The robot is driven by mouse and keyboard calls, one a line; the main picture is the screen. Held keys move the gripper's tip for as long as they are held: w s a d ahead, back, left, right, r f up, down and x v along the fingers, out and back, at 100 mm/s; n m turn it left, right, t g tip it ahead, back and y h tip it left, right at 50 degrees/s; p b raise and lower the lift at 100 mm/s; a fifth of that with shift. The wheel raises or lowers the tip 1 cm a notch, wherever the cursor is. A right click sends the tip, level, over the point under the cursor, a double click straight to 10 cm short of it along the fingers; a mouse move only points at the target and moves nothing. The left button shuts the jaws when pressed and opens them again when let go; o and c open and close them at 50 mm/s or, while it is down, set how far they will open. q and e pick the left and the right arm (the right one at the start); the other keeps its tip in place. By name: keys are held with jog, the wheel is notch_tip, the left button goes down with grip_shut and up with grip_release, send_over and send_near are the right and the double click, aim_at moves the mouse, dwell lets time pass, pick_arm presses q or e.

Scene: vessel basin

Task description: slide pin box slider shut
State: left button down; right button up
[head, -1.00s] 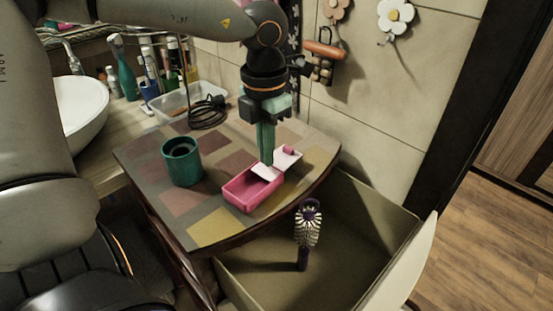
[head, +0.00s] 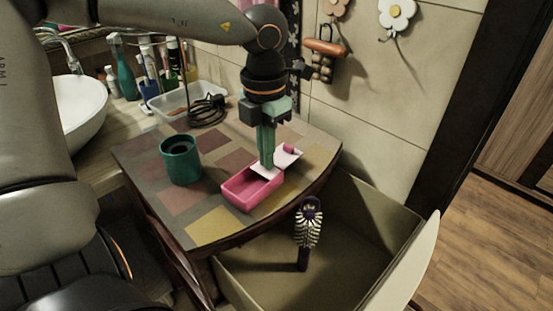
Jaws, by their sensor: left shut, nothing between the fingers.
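The pin box (head: 247,193) is a pink open-topped box on the patchwork-topped cabinet. Its slider (head: 284,158) is a pale panel with a pink knob, sticking out past the box's far right end, so the near part of the box is uncovered. My left gripper (head: 267,165) points down with its green fingers shut and empty. The fingertips are at the slider, on the box side of the knob; I cannot tell if they touch it. My right gripper is not in view.
A teal cup (head: 181,163) stands left of the box. A dark coiled cable (head: 208,110) and a clear tray (head: 172,104) are behind. An open drawer (head: 345,240) with a hairbrush (head: 307,228) is below the cabinet's front right edge. The tiled wall is close behind.

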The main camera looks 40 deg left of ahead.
pick_arm(q)
jog(key=shift+f, duration=0.2)
jog(key=shift+s, duration=0.2)
jog(key=shift+s+b, duration=0.3)
jog(key=shift+b, duration=0.05)
jog(key=shift+s+r, duration=0.1)
dwell(0.3)
jog(key=shift+s, duration=0.25)
